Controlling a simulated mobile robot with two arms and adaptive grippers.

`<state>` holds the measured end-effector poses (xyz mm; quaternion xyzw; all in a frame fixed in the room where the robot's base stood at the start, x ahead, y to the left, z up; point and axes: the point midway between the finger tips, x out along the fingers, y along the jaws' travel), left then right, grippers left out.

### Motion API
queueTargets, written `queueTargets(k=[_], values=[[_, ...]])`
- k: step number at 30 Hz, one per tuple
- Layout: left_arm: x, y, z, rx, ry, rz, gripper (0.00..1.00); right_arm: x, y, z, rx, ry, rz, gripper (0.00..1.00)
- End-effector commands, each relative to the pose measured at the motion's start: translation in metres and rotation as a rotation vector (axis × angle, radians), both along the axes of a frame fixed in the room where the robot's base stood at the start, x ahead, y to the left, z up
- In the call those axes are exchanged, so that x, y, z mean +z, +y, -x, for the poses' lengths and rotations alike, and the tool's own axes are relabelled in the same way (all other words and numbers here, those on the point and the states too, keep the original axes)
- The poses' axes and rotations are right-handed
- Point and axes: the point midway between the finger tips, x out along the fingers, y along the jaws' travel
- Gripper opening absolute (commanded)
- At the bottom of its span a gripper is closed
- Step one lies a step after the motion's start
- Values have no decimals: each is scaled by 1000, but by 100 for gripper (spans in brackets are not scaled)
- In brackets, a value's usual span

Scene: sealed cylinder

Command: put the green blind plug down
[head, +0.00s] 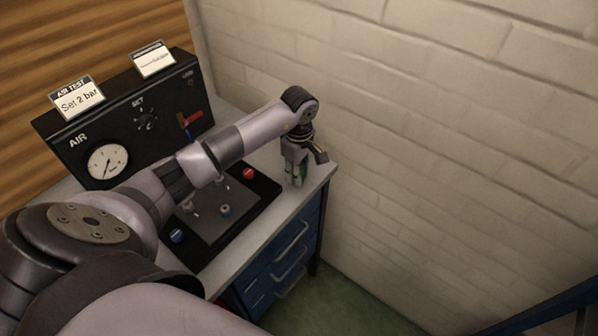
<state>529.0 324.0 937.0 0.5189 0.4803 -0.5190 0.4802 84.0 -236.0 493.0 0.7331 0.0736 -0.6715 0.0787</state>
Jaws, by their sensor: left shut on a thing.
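My left gripper (294,180) is shut and points down over the right end of the bench top, to the right of the black test plate. A little green shows at its fingers, which fits the green blind plug (299,172); the fingers hide most of it. I cannot tell whether the plug touches the bench top (313,188) or hangs just above it. My right gripper is out of view.
The black plate (213,243) carries a red knob (248,173), a blue knob (177,236) and small fittings. Behind it stands the air panel (122,124) with a gauge (107,162) and red lever (189,119). A brick wall (420,150) borders the right side.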

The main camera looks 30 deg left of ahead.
Motion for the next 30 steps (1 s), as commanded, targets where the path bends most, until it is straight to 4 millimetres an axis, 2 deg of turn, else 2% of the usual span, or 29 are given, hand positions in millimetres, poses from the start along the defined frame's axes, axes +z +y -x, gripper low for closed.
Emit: queueTargets(k=[5, 6, 14, 24, 30], values=[[-6, 0, 0, 0, 0, -1, 0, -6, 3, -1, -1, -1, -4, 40], [-5, 0, 0, 0, 0, -1, 25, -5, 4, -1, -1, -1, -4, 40], [-4, 0, 0, 0, 0, 0, 43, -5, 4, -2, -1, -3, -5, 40], [-3, 0, 0, 0, 0, 0, 44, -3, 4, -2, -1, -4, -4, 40], [15, 0, -1, -1, -2, 1, 44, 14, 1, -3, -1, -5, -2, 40]])
